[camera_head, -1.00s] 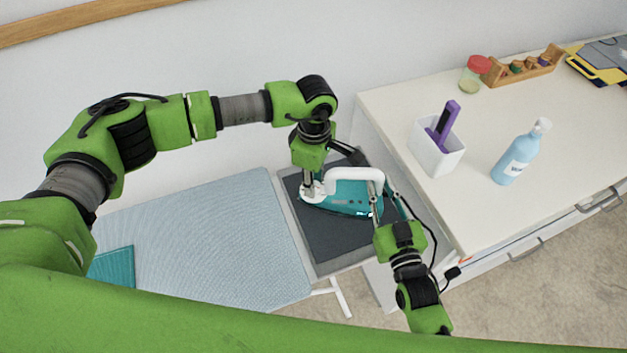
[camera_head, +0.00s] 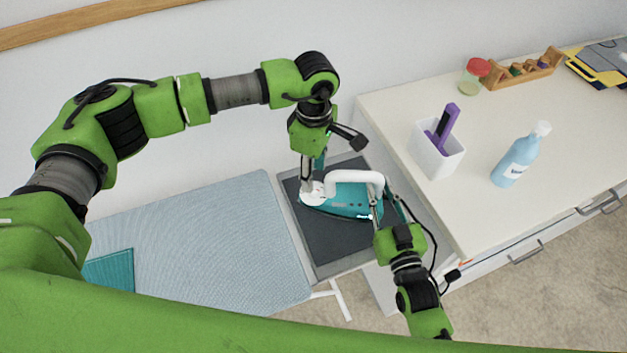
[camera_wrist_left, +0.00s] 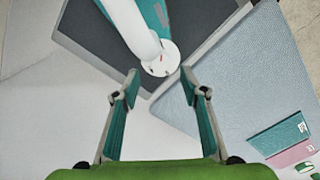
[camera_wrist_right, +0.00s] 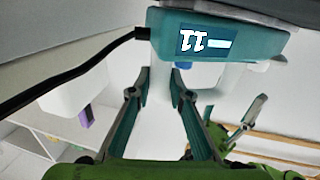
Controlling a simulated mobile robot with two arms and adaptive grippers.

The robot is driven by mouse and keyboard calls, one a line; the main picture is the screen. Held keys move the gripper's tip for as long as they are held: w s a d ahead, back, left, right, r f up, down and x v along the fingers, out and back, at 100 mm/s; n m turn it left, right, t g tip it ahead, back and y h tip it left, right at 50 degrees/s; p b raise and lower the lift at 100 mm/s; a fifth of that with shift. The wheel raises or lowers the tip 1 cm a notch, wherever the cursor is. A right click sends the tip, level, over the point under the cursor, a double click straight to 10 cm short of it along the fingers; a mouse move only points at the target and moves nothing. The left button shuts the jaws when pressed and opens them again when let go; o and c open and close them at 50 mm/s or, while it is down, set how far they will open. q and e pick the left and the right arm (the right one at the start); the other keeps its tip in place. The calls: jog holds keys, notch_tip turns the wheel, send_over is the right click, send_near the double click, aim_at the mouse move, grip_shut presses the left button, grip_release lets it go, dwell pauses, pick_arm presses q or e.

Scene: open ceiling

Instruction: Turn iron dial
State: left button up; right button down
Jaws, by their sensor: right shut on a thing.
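The teal iron (camera_head: 345,203) with a white handle (camera_head: 356,175) lies on the dark pad (camera_head: 330,245) at the end of the ironing board. Its white round dial (camera_head: 310,193) is at the left end; it also shows in the left wrist view (camera_wrist_left: 161,62), just beyond the fingertips. My left gripper (camera_head: 313,168) is open and empty above the dial, fingers spread wide. My right gripper (camera_head: 378,200) is shut on the iron at its right end, by the handle; in the right wrist view (camera_wrist_right: 156,78) the iron's lit display (camera_wrist_right: 206,42) is close above the fingers. The exact contact is hard to tell.
The blue ironing board (camera_head: 210,240) extends left, with a folded teal cloth (camera_head: 110,270). A black cord trails by my right arm.

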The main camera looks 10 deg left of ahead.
jog(key=shift+r, duration=0.15)
pick_arm(q)
notch_tip(320, 180, up, 7)
dwell(0.4)
pick_arm(e)
jog(key=c, duration=1.8)
grip_release()
jog(key=shift+s, duration=0.1)
